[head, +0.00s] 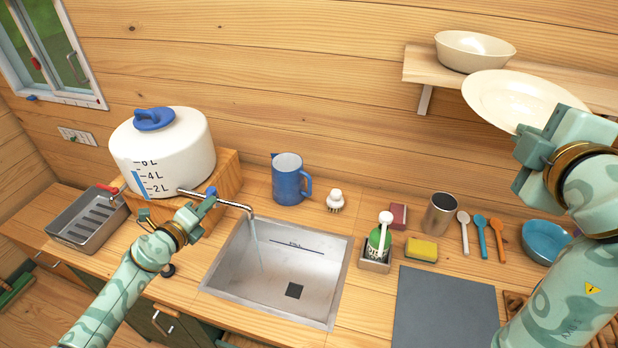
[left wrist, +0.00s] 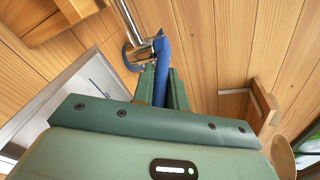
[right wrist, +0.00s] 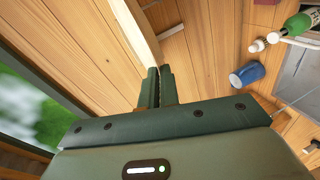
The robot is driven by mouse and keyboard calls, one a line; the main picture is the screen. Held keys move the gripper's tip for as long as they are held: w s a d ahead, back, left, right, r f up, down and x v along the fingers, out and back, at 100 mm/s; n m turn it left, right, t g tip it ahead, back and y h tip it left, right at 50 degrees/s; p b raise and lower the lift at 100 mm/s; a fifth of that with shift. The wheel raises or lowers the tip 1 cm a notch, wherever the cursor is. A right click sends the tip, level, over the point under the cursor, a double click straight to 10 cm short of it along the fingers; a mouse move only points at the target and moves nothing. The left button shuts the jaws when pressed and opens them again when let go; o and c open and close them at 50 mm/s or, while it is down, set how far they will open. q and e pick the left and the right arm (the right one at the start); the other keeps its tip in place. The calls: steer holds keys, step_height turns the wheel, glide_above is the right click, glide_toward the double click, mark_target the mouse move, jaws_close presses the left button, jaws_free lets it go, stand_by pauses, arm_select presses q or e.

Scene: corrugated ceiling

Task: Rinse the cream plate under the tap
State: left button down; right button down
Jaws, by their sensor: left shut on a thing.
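The cream plate (head: 522,98) is held up at the right, in front of the wall shelf and tilted. My right gripper (head: 527,138) is shut on its rim; the right wrist view shows the plate edge-on (right wrist: 136,25) between the fingers. The metal tap (head: 238,205) comes from a white water tank (head: 165,155) and reaches over the sink (head: 225,275). A thin stream of water (head: 257,248) falls from it into the sink. My left gripper (head: 207,203) is shut on the blue tap lever (left wrist: 161,70). The plate is well away from the stream.
A blue jug (head: 288,180) and a white brush (head: 335,201) stand behind the sink. A soap bottle (head: 380,240), yellow sponge (head: 421,250), steel cup (head: 439,214) and several spoons stand to its right. A grey mat (head: 445,308) lies bare. A cream bowl (head: 474,52) sits on the shelf (head: 425,68).

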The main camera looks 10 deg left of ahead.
arm_select(q)
steer(key=shift+r+p, duration=0.25)
steer(key=shift+p, duration=0.05)
steer(key=shift+f+n, duration=0.25)
steer(key=shift+n, duration=0.05)
arm_select(e)
steer(key=shift+r, duration=0.9)
arm_select(q)
steer(key=shift+d, duration=0.1)
steer(key=c, duration=1.4)
jaws_free()
arm_select(e)
steer(key=shift+s+a, duration=0.1)
arm_select(q)
steer(key=shift+s, duration=0.25)
steer(key=p+v, duration=0.1)
steer(key=v, duration=1)
steer(key=shift+s, duration=0.3)
arm_select(e)
steer(key=shift+r, duration=0.5)
arm_select(q)
steer(key=shift+d, duration=0.1)
